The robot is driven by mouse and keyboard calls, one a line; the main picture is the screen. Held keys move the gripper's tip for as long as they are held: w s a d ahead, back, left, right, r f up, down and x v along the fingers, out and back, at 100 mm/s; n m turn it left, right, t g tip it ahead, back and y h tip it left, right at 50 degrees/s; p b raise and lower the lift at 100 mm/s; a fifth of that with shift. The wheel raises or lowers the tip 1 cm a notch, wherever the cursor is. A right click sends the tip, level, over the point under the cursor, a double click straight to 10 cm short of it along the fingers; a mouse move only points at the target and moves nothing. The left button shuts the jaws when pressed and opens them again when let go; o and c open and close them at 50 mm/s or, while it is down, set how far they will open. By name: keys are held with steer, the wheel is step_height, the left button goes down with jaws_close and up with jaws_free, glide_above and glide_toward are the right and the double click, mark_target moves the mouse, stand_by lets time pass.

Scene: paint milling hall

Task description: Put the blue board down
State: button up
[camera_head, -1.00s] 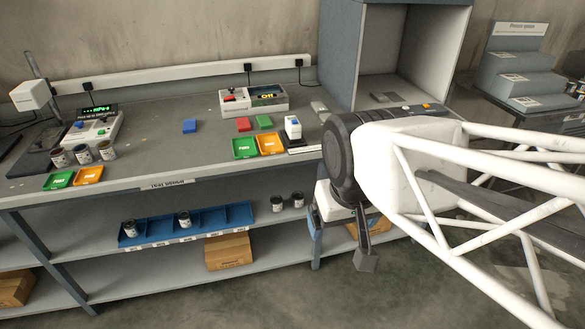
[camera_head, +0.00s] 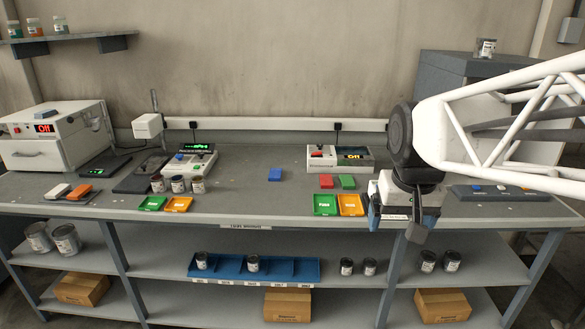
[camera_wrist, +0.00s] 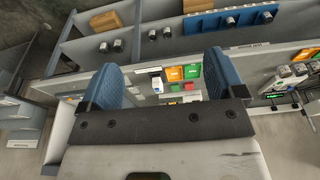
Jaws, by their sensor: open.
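The blue board (camera_head: 275,174) lies flat on the grey bench top (camera_head: 250,200), to the left of the red board (camera_head: 326,181) and the green board (camera_head: 347,182). Nothing holds it. My gripper (camera_head: 376,216) hangs at the bench's front edge, right of the orange tray and well apart from the blue board. In the wrist view its two blue fingers (camera_wrist: 160,82) stand wide apart with nothing between them. I cannot make out the blue board in the wrist view.
Green (camera_head: 325,205) and orange (camera_head: 351,205) trays sit at the front edge; a second green (camera_head: 152,203) and orange (camera_head: 178,204) pair lies farther left. A tester (camera_head: 340,158) stands behind the red and green boards. Bench around the blue board is clear.

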steer(key=w+a+r, duration=0.2)
steer(key=w+r, duration=0.1)
steer(key=w, duration=0.8)
steer(key=w+a+r, duration=0.2)
steer(key=w+a, duration=0.1)
steer(key=w, duration=0.9)
steer(key=w+a+f+g, duration=0.1)
steer(key=w+a, duration=0.2)
steer(key=w, duration=0.7)
steer(key=w+a+f, duration=0.2)
steer(key=w+a, duration=0.2)
steer(key=w, duration=0.7)
steer(key=shift+g, duration=0.7)
steer(key=w+a+f, duration=0.6)
steer(key=w+f, duration=0.1)
steer(key=w, duration=0.2)
steer(key=w+a+f, duration=0.5)
steer(key=w+f, duration=0.3)
steer(key=w, duration=0.2)
steer(key=w+a+f, duration=0.6)
steer(key=w+f, duration=0.2)
steer(key=w, duration=0.2)
steer(key=shift+w+a+f, duration=0.1)
steer(key=shift+a+f, duration=0.15)
steer(key=shift+a, duration=0.1)
steer(key=shift+w+a+f, duration=0.3)
steer(key=shift+f, duration=0.2)
steer(key=shift+f, duration=0.1)
